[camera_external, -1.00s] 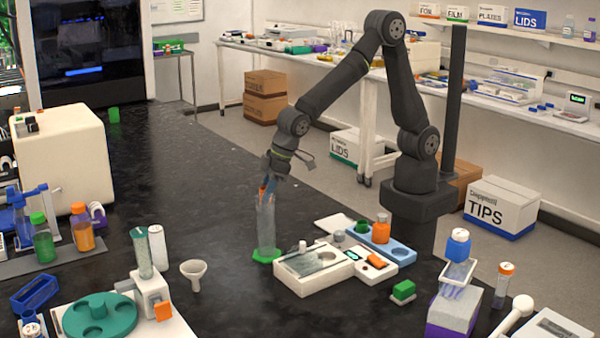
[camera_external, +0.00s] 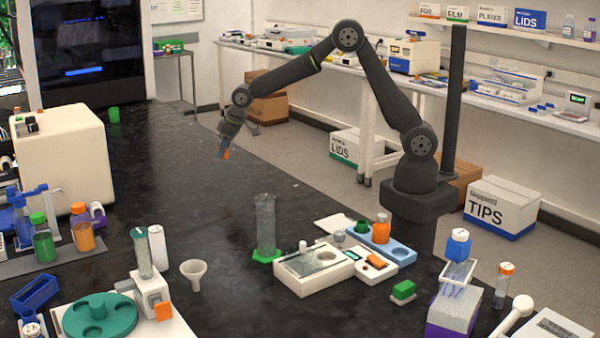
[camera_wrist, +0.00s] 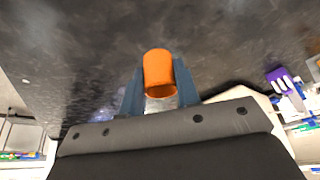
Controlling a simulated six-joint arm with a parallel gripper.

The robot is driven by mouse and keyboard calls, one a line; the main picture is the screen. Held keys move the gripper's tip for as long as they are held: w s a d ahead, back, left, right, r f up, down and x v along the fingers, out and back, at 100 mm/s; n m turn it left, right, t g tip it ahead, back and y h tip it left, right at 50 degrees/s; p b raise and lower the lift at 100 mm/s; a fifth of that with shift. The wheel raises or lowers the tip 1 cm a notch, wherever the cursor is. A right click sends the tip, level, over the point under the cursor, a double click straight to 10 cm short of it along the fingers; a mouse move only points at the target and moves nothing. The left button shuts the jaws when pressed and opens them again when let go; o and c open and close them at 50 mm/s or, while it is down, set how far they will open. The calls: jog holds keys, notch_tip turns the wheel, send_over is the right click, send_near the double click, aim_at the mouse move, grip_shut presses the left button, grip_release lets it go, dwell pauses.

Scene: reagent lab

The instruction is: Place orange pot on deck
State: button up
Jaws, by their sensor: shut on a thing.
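An orange pot (camera_wrist: 158,70) sits between the two blue fingers of my gripper (camera_wrist: 160,98) in the wrist view. The fingers are shut on it. In the external view, my gripper (camera_external: 223,151) hangs above the far part of the black bench, and only a small orange patch of the pot (camera_external: 226,155) shows at the fingertips. I cannot tell which surface is the deck. A blue tray with round recesses (camera_external: 403,253) stands at the right and carries an orange-capped bottle and a green cup.
A tall clear cylinder on a green base (camera_external: 266,225) stands mid-bench, beside a white balance-like device (camera_external: 300,277). A white funnel (camera_external: 194,272) and teal carousel (camera_external: 100,316) are at front left. A beige box-shaped machine (camera_external: 64,165) is at left. The bench's middle back is clear.

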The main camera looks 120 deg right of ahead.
jog(key=shift+s+d, duration=0.35)
jog(key=shift+d, duration=0.3)
send_over(202, 196)
jog(key=s+a, duration=0.1)
notch_tip(202, 196, down, 7)
jog(key=shift+s, duration=0.15)
jog(key=shift+f, duration=1.8)
jog(key=shift+f, duration=0.1)
jog(key=o, duration=0.9)
jog(key=shift+f, duration=0.1)
jog(key=shift+o, duration=0.2)
jog(key=shift+o, duration=0.4)
jog(key=v, duration=1.7)
jog(key=shift+s+a, duration=0.2)
jog(key=shift+a, duration=0.25)
